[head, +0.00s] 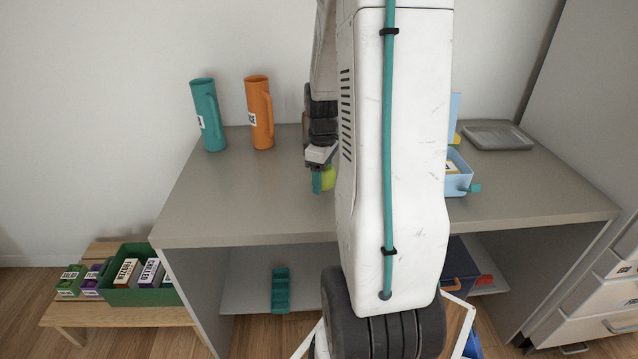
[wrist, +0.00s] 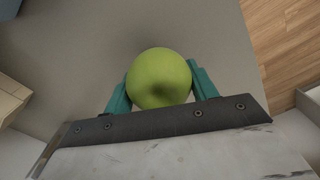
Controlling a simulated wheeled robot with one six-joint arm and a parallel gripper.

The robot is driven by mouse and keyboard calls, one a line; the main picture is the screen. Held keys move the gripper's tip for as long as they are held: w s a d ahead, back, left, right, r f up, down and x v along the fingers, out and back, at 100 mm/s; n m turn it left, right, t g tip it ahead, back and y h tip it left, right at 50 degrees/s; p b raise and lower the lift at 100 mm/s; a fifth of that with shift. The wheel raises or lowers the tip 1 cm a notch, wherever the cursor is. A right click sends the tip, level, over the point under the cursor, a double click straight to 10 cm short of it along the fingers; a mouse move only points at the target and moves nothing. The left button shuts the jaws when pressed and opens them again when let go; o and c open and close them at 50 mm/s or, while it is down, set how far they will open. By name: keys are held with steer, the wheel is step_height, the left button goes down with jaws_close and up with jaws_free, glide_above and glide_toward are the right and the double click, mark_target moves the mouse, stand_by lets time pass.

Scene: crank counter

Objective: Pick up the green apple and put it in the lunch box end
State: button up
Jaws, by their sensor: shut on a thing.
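The green apple (wrist: 160,78) sits between the two teal fingers of my gripper (wrist: 159,90) in the wrist view, with a finger against each side. In the head view my gripper (head: 321,180) is over the grey counter, and part of the apple (head: 328,178) shows beside it. My gripper is shut on the apple. I cannot tell whether the apple touches the counter. The light blue lunch box (head: 458,178) stands on the counter to the right, its lid raised. My arm hides its left part.
A teal mug (head: 208,115) and an orange mug (head: 259,112) stand at the counter's back left. A grey tray (head: 497,135) lies at the back right. A bench with a green crate (head: 140,293) is at lower left. The counter's (head: 240,215) front left is clear.

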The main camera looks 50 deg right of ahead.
steer(key=s, duration=0.4)
steer(key=s+a, duration=0.1)
steer(key=s, duration=0.4)
steer(key=s+r, duration=0.1)
steer(key=s, duration=0.4)
steer(key=shift+s+a+r, duration=0.1)
steer(key=shift+s+a, duration=0.1)
steer(key=shift+a, duration=0.15)
steer(key=shift+s+a, duration=0.1)
steer(key=shift+s, duration=0.2)
